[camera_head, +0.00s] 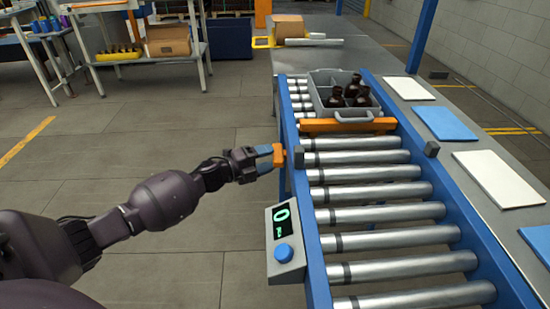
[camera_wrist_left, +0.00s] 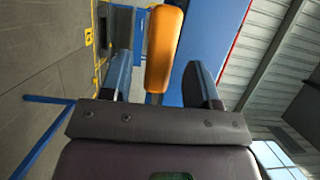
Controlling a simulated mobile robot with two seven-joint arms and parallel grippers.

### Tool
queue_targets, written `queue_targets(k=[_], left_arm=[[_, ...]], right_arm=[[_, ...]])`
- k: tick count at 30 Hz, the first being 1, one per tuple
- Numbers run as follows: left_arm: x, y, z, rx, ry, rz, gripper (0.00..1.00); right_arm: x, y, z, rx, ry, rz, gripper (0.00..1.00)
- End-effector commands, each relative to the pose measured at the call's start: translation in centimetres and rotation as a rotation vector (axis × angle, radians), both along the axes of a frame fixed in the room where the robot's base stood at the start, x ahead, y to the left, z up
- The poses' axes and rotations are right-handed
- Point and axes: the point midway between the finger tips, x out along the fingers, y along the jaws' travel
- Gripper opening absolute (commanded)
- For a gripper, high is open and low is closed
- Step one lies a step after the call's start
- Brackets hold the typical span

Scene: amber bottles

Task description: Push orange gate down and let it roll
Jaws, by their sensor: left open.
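The orange gate (camera_head: 348,126) spans the roller conveyor (camera_head: 372,192) and stands up in front of a grey tote (camera_head: 345,113). The tote holds several amber bottles (camera_head: 357,93). An orange handle (camera_head: 279,155) sticks out at the conveyor's left side. My left gripper (camera_head: 268,157) is at this handle, with its blue fingers pointing right. In the left wrist view, the orange handle (camera_wrist_left: 163,48) lies between the two fingers of my left gripper (camera_wrist_left: 158,70), which are open with gaps on both sides. My right gripper is not in view.
A scale panel (camera_head: 284,240) reading 0 with a blue button is on the conveyor's near left side. White and blue mats (camera_head: 497,178) lie on the ledge at right. The rollers in front of the gate are empty. A carton (camera_head: 289,26) stands farther back.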

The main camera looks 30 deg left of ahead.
Motion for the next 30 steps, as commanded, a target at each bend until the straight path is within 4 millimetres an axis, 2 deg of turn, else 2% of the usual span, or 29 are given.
queue_targets(k=[7,17,20,28,30], left_arm=[[1.8,-1.1,-0.1,0.000,0.001,0.000,0.55],[2.0,-1.2,0.0,-0.001,0.001,0.000,0.55],[2.0,-1.2,0.0,-0.001,0.001,0.000,0.43],[2.0,-1.2,0.0,-0.001,0.001,0.000,0.02],[2.0,-1.2,0.0,-0.001,0.001,0.000,0.00]], right_arm=[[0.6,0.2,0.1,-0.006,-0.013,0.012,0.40],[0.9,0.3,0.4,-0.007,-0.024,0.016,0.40],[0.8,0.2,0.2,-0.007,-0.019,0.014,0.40],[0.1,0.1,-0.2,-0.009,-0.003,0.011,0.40],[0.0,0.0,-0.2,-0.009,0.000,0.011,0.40]])
